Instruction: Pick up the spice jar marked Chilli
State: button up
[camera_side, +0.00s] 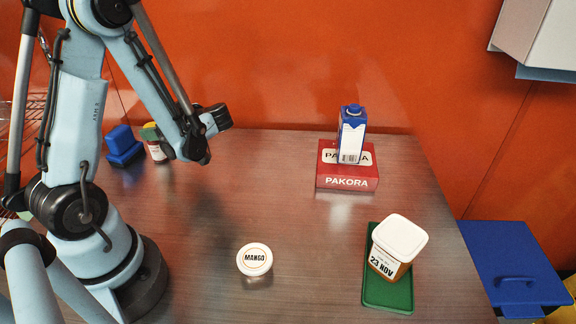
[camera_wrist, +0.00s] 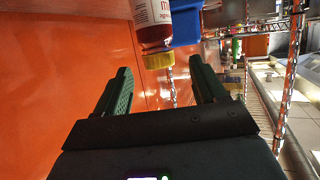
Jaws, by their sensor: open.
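A small jar with a white and red label and a yellowish lid (camera_side: 154,146) stands at the back left of the counter, partly hidden by my arm. In the wrist view the jar (camera_wrist: 153,28) appears lid-down at the top of the picture, beyond the fingertips, with red contents. Its label is cut off, so I cannot read whether it says Chilli. My gripper (camera_wrist: 163,80) is open, with nothing between its dark green fingers. In the side view my arm's end is close to the jar, and I cannot tell the exact gap.
A blue object (camera_side: 122,145) stands just left of the jar. A MANGO-lidded jar (camera_side: 255,260) is at the front. A carton (camera_side: 351,134) stands on a red PAKORA box (camera_side: 347,182). A tub (camera_side: 396,247) sits on a green tray (camera_side: 388,297). The counter's middle is clear.

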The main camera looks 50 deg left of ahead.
jog(key=shift+x, duration=1.3)
jog(key=shift+c, duration=0.5)
grip_shut()
